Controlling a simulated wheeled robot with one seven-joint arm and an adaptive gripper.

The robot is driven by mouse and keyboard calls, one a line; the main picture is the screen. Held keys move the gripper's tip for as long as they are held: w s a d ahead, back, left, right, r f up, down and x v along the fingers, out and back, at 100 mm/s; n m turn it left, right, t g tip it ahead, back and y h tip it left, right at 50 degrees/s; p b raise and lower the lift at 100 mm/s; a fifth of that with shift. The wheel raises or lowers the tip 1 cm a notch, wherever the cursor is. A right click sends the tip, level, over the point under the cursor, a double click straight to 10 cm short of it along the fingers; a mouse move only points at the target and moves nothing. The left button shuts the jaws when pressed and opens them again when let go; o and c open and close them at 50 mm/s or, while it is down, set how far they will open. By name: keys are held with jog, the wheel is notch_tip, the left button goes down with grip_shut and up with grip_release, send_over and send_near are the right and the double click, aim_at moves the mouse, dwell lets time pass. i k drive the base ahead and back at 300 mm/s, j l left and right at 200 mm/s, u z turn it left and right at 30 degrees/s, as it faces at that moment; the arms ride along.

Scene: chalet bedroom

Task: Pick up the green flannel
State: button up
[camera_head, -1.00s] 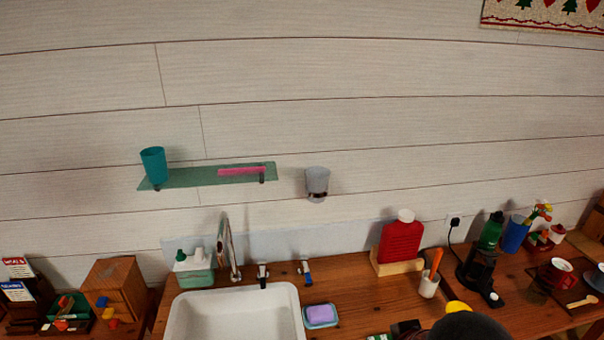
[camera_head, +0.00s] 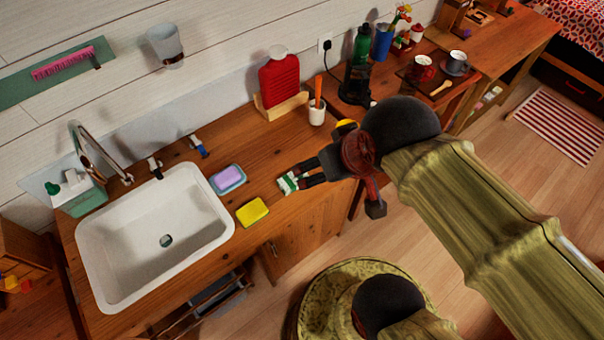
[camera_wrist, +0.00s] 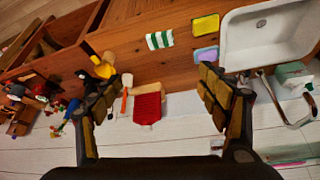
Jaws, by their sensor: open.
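The green flannel (camera_head: 287,184) is a small folded cloth with green and white stripes. It lies on the wooden counter near the front edge, right of the yellow sponge. In the wrist view the flannel (camera_wrist: 159,40) is fully visible at the top middle, ahead of the space between the fingers. My gripper (camera_head: 303,177) is open and empty, with its fingertips beside the flannel's right side in the head view. In the wrist view my gripper (camera_wrist: 158,82) has its fingers spread wide. Whether it touches the flannel or hovers above the counter, I cannot tell.
A yellow sponge (camera_head: 252,212), a soap dish with purple soap (camera_head: 228,178) and a white sink (camera_head: 100,250) lie to the left. A white cup (camera_head: 316,115) and a red bottle (camera_head: 279,82) stand behind.

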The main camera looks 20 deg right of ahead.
aim_at(288, 183)
jog(key=l+u, duration=0.35)
jog(key=l, duration=0.85)
jog(key=l+u, duration=0.3)
jog(key=l, duration=0.9)
